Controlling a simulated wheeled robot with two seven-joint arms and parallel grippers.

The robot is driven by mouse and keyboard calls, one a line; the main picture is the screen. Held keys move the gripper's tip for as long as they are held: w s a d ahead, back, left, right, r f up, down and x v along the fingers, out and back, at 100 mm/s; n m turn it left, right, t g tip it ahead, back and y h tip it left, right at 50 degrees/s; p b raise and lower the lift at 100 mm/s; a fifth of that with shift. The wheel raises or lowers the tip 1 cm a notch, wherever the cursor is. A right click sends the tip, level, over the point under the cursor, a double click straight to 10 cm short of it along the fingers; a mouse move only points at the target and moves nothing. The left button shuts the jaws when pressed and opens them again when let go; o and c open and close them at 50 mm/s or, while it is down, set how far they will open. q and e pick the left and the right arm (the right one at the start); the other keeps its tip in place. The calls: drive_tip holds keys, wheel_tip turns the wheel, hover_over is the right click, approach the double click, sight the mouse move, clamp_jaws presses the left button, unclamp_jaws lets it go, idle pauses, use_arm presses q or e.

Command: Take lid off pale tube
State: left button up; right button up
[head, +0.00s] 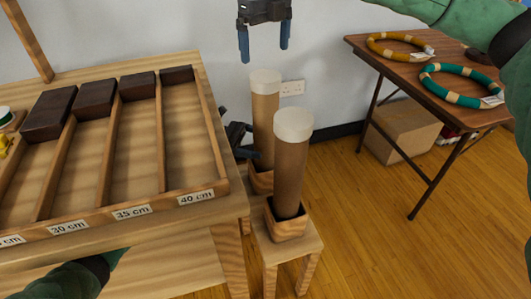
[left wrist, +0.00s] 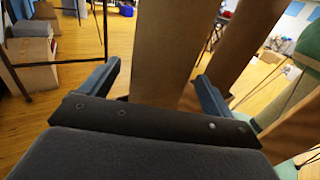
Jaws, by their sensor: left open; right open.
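The pale tube (head: 264,130) stands upright at the back with a whitish lid (head: 265,81) on top. A darker brown tube (head: 290,175) stands in front of it, also with a whitish lid (head: 293,124). My right gripper (head: 264,45) is open, pointing down just above the pale tube's lid, apart from it. My left gripper (head: 250,142) is low beside the pale tube, partly hidden by the tray table. In the left wrist view its open fingers (left wrist: 160,88) stand either side of a tube (left wrist: 165,50), seemingly the pale one, with gaps visible; the other tube (left wrist: 238,40) is behind.
The tubes stand in wooden holders; the front holder (head: 285,222) is on a small stool (head: 290,247). A compartment tray (head: 135,208) with dark blocks is at left.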

use_arm(q)
drive_tip(key=shift+x, duration=1.15)
drive_tip(key=shift+c, duration=0.5)
drive_tip(key=c, duration=1.4)
use_arm(e)
drive_tip(key=shift+o, duration=0.3)
